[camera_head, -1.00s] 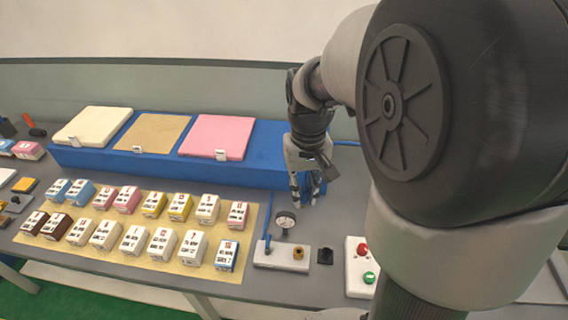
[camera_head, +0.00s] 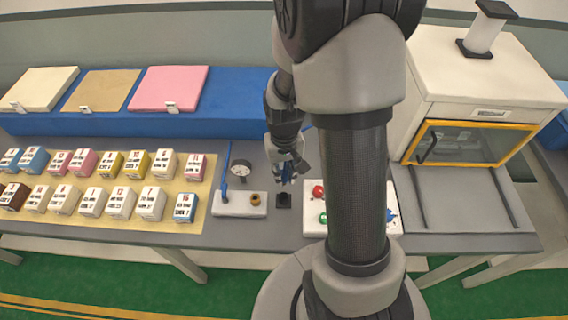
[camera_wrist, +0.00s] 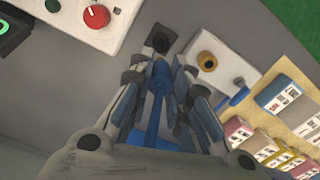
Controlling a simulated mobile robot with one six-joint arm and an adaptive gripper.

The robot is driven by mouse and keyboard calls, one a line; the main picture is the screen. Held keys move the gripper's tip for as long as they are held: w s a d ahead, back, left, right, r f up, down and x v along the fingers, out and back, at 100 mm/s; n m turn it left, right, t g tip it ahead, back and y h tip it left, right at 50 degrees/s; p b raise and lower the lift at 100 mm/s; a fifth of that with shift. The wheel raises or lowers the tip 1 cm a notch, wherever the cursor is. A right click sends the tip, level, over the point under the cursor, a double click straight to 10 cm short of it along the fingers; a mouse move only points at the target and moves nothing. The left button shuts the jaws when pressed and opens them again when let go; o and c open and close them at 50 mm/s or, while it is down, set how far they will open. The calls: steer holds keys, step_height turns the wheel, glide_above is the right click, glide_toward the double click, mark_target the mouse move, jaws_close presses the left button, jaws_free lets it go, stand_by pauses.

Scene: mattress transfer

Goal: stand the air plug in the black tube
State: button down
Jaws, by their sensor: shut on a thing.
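My gripper (camera_head: 287,178) is shut on the blue air plug (camera_wrist: 157,85), which shows between the fingers in the wrist view (camera_wrist: 160,72). The black tube (camera_head: 283,201) is a small dark square piece on the grey table, between a white block and a white button box. It also shows in the wrist view (camera_wrist: 160,39), just beyond the plug's tip. My gripper is above and close to the tube. I cannot tell whether the plug touches it.
The button box (camera_head: 316,218) is close on the right. Labelled boxes stand on a tan mat (camera_head: 62,218); a white oven (camera_head: 480,85) stands right.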

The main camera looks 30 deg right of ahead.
mark_target(284, 184)
steer(key=shift+a, duration=0.1)
steer(key=shift+f, duration=0.1)
steer(key=shift+f+b, duration=2.3)
steer(key=shift+f, duration=0.45)
steer(key=shift+f+b, duration=1.65)
steer(key=shift+f, duration=0.45)
steer(key=c, duration=1.4)
jaws_free()
steer(key=shift+r, duration=0.1)
steer(key=shift+c, duration=0.2)
step_height(284, 184, up, 12)
